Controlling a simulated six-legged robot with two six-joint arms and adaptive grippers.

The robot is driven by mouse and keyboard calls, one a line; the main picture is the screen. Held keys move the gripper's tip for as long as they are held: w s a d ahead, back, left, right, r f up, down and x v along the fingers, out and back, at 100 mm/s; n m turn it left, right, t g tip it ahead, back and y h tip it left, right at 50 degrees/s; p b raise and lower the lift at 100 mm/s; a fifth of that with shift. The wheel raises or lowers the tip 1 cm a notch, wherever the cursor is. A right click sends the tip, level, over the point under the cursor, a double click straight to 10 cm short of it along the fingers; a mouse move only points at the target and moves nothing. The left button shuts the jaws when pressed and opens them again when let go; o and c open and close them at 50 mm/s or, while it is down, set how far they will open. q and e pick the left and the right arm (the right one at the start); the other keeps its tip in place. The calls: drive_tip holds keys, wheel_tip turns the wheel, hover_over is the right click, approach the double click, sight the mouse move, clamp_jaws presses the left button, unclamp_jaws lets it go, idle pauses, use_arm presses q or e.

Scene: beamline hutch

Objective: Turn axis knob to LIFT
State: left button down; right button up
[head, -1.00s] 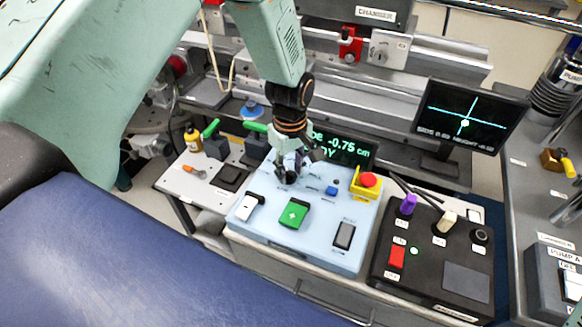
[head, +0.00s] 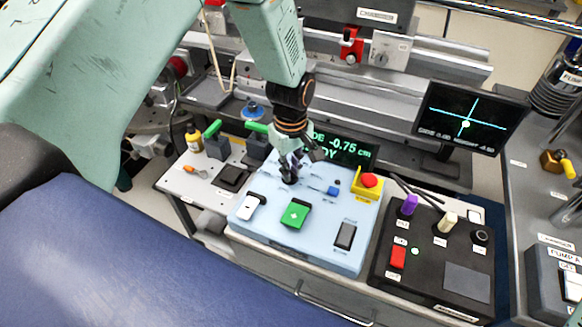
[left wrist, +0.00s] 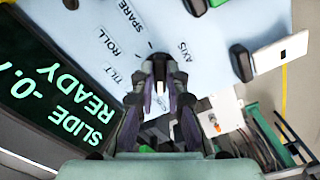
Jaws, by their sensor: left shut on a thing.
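The pale blue control panel (head: 328,248) carries the axis knob (head: 288,180), a small dark knob at its back left. My left gripper (head: 290,164) reaches down onto the knob from above. In the left wrist view my left gripper (left wrist: 160,72) is shut on the knob (left wrist: 160,88), which the fingers mostly hide. The printed labels TILT, ROLL, SPARE and AXIS show around it; I see no LIFT label. Where the knob points is not clear. My right gripper is not in view.
On the panel are a white switch (head: 250,207), a green button (head: 295,214), a black rocker (head: 345,235) and a red stop button (head: 370,180) on yellow. A black control box (head: 420,270) stands to the right, and a monitor (head: 470,117) behind it.

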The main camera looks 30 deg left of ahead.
use_arm(q)
drive_tip(key=m+p, duration=0.2)
drive_tip(key=m, duration=0.1)
drive_tip(key=shift+s+m, duration=0.1)
drive_tip(key=shift+m, duration=0.2)
drive_tip(key=shift+a+m+p, duration=0.1)
drive_tip(key=shift+m+p, duration=0.65)
drive_tip(key=shift+m, duration=1.35)
drive_tip(key=c, duration=1.4)
unclamp_jaws()
drive_tip(key=shift+o, duration=0.2)
wheel_tip(320, 180, up, 12)
